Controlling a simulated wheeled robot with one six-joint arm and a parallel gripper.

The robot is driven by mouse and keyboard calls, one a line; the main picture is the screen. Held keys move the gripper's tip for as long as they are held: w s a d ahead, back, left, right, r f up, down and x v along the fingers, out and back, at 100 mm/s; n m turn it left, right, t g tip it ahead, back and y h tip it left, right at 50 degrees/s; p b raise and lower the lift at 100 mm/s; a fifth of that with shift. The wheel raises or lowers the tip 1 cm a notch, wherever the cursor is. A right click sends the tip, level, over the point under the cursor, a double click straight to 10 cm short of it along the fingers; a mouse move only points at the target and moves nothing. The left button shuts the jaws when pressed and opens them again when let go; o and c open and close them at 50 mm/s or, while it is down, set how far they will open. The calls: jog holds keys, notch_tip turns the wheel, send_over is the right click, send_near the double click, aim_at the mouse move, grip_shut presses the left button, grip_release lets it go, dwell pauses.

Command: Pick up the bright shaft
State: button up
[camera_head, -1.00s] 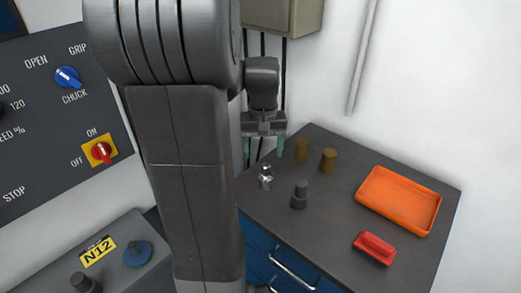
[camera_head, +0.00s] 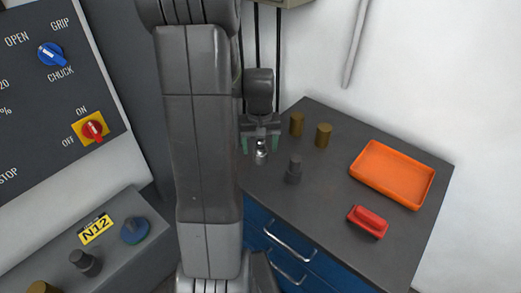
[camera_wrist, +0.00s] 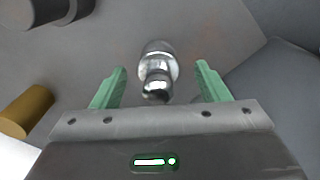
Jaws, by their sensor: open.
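The bright shaft (camera_head: 261,152) is a small shiny silver stepped piece standing on the dark cabinet top near its left edge. In the wrist view the bright shaft (camera_wrist: 157,68) shows between and slightly beyond the green fingertips, with a gap on each side. My gripper (camera_head: 261,146) is open above and around the shaft's place in the head view. In the wrist view my gripper (camera_wrist: 160,82) has its two green fingers apart and nothing held. I cannot tell the exact height of the fingertips over the cabinet top.
A dark grey stepped shaft (camera_head: 294,169) stands just right of the bright one. Two brown cylinders (camera_head: 297,124) (camera_head: 323,135) stand behind. An orange tray (camera_head: 392,174) and a red block (camera_head: 368,221) lie to the right. A control panel (camera_head: 55,100) is at left.

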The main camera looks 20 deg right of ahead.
aim_at(261, 151)
jog(key=shift+d+f, duration=0.15)
jog(key=shift+f, duration=1.45)
jog(key=shift+w, duration=0.1)
grip_shut()
